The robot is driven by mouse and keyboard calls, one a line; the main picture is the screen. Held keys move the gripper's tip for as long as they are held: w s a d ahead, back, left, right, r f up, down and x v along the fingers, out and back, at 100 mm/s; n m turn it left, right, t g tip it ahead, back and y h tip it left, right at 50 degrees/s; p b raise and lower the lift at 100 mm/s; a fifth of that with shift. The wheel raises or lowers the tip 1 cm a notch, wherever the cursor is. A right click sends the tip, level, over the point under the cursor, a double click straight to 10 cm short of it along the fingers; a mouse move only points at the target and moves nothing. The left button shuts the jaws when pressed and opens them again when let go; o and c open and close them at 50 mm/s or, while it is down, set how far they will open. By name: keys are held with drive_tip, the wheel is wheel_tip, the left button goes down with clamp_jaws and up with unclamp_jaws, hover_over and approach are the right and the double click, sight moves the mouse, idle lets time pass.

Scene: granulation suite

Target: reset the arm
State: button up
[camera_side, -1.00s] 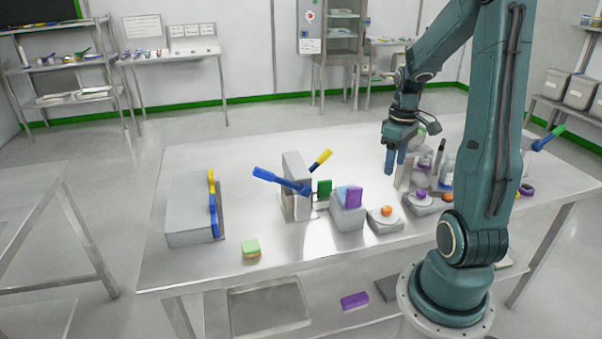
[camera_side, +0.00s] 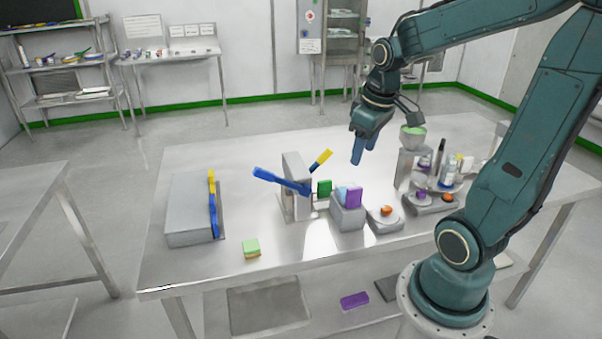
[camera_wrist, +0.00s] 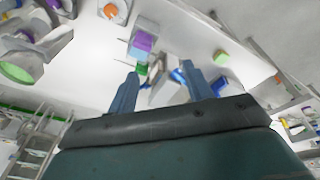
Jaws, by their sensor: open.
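My gripper (camera_side: 362,150) is in the air above the back middle of the steel table (camera_side: 260,150), pointing down and tilted a little. Its two blue fingers are apart and nothing is between them. In the wrist view my gripper (camera_wrist: 162,82) also shows open and empty, with table objects beyond the fingertips.
Below and in front stand a grey holder with blue and yellow handles (camera_side: 283,181), a grey bin with purple and blue blocks (camera_side: 348,212) and a dish with an orange item (camera_side: 385,217). Right are a green-topped hopper (camera_side: 413,138) and bottles (camera_side: 450,170). A grey box (camera_side: 190,222) is left.

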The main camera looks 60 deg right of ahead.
drive_tip(key=s+a+r+t, duration=0.1)
drive_tip(key=s+a+r, duration=0.1)
drive_tip(key=a, duration=0.5)
drive_tip(key=s+a+r+n+t+y, duration=0.1)
drive_tip(key=s+a+r+t, duration=0.1)
drive_tip(key=a, duration=0.5)
drive_tip(key=shift+s+r+t, duration=0.3)
drive_tip(key=shift+s+r, duration=0.25)
drive_tip(key=shift+s, duration=0.1)
drive_tip(key=shift+a, duration=0.1)
